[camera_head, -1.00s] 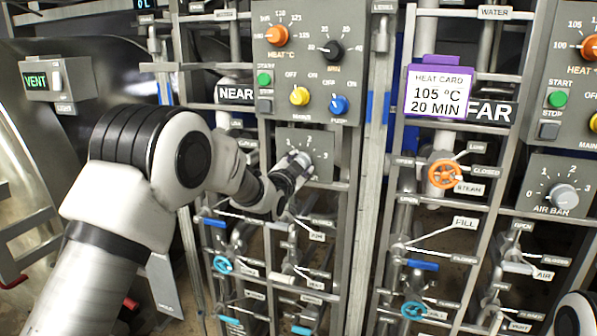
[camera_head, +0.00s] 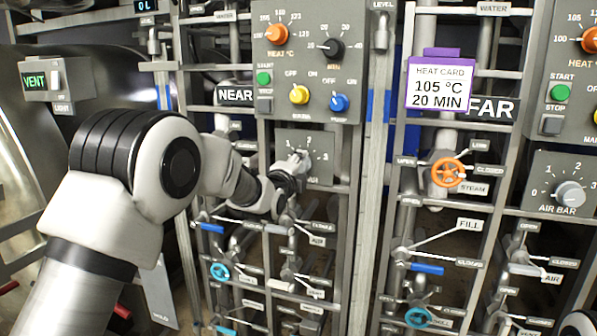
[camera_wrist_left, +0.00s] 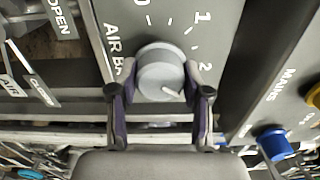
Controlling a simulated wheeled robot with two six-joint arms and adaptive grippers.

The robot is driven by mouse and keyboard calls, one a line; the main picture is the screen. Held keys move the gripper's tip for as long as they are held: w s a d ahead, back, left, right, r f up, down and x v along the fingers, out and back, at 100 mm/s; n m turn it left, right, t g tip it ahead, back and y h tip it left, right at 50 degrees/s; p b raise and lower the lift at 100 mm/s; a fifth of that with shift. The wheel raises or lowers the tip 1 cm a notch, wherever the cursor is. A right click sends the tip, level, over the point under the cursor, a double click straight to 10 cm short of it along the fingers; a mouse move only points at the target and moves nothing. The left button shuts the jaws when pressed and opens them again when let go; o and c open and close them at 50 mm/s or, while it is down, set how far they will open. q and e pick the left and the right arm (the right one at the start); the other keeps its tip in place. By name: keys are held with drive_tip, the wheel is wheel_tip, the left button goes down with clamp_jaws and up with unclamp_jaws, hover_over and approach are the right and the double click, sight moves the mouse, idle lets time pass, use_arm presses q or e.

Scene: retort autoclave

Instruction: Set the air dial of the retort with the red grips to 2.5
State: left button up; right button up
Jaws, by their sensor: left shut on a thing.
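The near panel's air dial (camera_wrist_left: 158,70) is a round grey knob on a grey plate lettered AIR BAR. In the head view the dial plate (camera_head: 322,150) shows 1, 2 and 3 below the near controls. My left gripper (camera_head: 298,165) covers much of the knob there. In the left wrist view my left gripper (camera_wrist_left: 160,98) has one purple finger on each side of the knob and is shut on it. The knob's white mark points to the lower right, past the 2. The 3 is hidden there, so the exact reading is unclear. My right gripper is out of view.
A far panel has its own air dial (camera_head: 569,194). A purple heat card (camera_head: 440,82) reads 105 °C, 20 MIN. Above the near dial are a yellow knob (camera_head: 299,94) and a blue knob (camera_head: 339,103). Valve levers and pipes crowd below. A red grip (camera_head: 122,311) shows at lower left.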

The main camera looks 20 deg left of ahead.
use_arm(q)
drive_tip(key=shift+f+m+b, duration=0.15)
drive_tip(key=shift+m+b, duration=0.15)
drive_tip(key=shift+m, duration=0.8)
drive_tip(key=o, duration=1.2)
drive_tip(key=shift+d, duration=0.1)
drive_tip(key=shift+c, duration=0.2)
drive_tip(key=shift+s, duration=0.15)
drive_tip(key=s, duration=1.1)
drive_tip(key=shift+s+a, duration=0.2)
drive_tip(key=shift+s, duration=0.15)
